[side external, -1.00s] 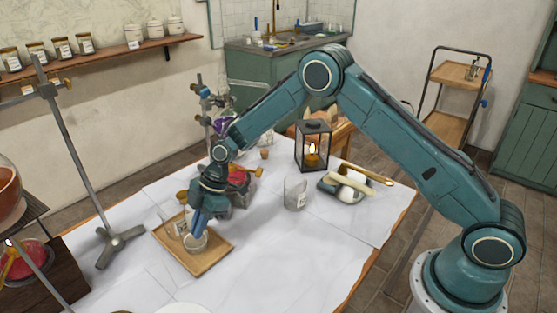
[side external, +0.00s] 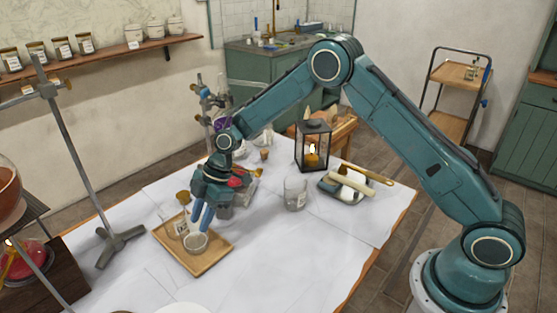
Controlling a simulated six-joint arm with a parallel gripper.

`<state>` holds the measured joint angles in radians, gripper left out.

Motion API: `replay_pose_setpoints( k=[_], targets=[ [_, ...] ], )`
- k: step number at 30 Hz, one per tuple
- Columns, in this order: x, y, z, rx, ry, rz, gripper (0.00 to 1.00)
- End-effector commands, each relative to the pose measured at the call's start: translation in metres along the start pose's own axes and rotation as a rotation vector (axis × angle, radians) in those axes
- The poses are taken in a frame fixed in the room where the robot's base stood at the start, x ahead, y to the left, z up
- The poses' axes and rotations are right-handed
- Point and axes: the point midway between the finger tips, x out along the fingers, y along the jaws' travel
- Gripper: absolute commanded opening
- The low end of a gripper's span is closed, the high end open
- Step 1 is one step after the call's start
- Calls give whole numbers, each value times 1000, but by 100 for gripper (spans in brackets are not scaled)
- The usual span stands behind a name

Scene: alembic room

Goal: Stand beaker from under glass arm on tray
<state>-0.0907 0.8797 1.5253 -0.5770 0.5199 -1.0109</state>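A small glass beaker (side external: 196,243) stands upright on the wooden tray (side external: 206,266), near the tray's middle. My gripper (side external: 201,222) is just above and behind it. Its two blue fingers point down and are spread apart, with nothing seen between them. The fingertips end near the beaker's rim; whether they touch it I cannot tell. Another labelled glass vessel (side external: 180,227) is on the tray's left part, partly behind the beaker. The glass arm cannot be made out clearly behind my arm.
A larger labelled beaker (side external: 295,194) stands right of the tray. A lantern with a lit candle (side external: 312,148) and a dark dish with a pestle (side external: 346,186) are further right. A metal stand (side external: 118,244) is left of the tray.

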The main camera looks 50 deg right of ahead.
Motion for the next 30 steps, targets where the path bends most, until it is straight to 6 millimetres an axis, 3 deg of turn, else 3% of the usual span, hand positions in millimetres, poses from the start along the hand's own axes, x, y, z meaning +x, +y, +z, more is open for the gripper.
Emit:
replay_pose_setpoints(
  k=[15, 21, 30],
  targets=[
    [-79, 0, 0, 0, 0, 2, 29],
    [-92, 0, 0, 0, 0, 0, 29],
    [-93, 0, 0, 0, 0, 0, 29]
  ],
)
